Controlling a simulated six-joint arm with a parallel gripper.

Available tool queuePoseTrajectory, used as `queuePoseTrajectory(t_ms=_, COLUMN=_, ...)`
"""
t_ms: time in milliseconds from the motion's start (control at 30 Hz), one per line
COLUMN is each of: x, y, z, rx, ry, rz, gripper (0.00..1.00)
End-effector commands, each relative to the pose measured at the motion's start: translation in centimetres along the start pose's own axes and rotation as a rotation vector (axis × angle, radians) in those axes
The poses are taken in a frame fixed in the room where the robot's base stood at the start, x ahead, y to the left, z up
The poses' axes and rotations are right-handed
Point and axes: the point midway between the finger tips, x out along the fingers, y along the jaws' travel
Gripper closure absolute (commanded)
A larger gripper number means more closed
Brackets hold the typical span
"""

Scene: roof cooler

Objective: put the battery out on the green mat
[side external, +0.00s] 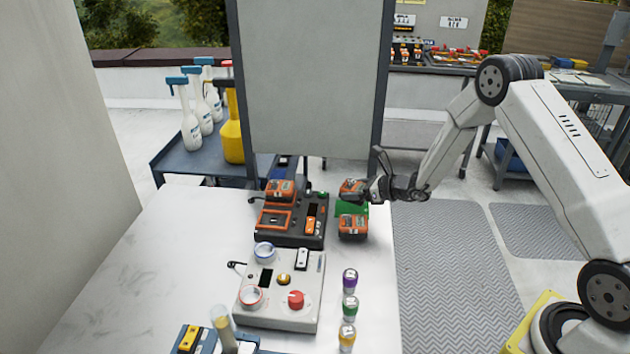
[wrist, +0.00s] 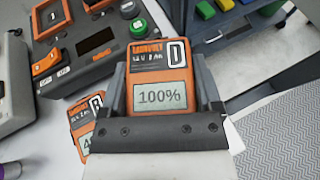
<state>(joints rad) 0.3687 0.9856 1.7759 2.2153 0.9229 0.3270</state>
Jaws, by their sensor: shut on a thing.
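My gripper (side external: 367,190) is shut on an orange and grey battery (side external: 351,185), at the far end of the green mat (side external: 343,210). In the wrist view the held battery (wrist: 160,65) sits between both fingers, marked "D" with a display reading 100%. I cannot tell whether it touches the mat or hangs just above it. A second orange battery (side external: 352,227) lies at the near end of the mat; in the wrist view (wrist: 84,120) it is partly hidden by my gripper. The mat is mostly covered by the batteries.
A dark charger (side external: 292,239) stands left of the mat with another battery (side external: 280,190) on its far left and an empty orange-framed bay. A grey control box (side external: 290,317) and several coloured-label cylinders (side external: 349,308) stand nearer. The white table (side external: 180,250) is clear at left.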

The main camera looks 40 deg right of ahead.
Motion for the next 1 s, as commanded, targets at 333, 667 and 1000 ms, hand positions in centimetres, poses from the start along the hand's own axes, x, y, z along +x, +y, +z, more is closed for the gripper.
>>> queuePoseTrajectory(t_ms=333, x=0.6, y=-0.2, z=-0.3, rx=-0.001, ry=-0.002, rz=0.0, gripper=1.0)
queuePoseTrajectory(t_ms=667, x=1.8, y=-0.3, z=-2.9, rx=-0.001, ry=-0.002, rz=0.0, gripper=1.0)
queuePoseTrajectory(t_ms=1000, x=1.9, y=-0.4, z=-3.2, rx=-0.001, ry=-0.003, rz=-0.001, gripper=1.0)
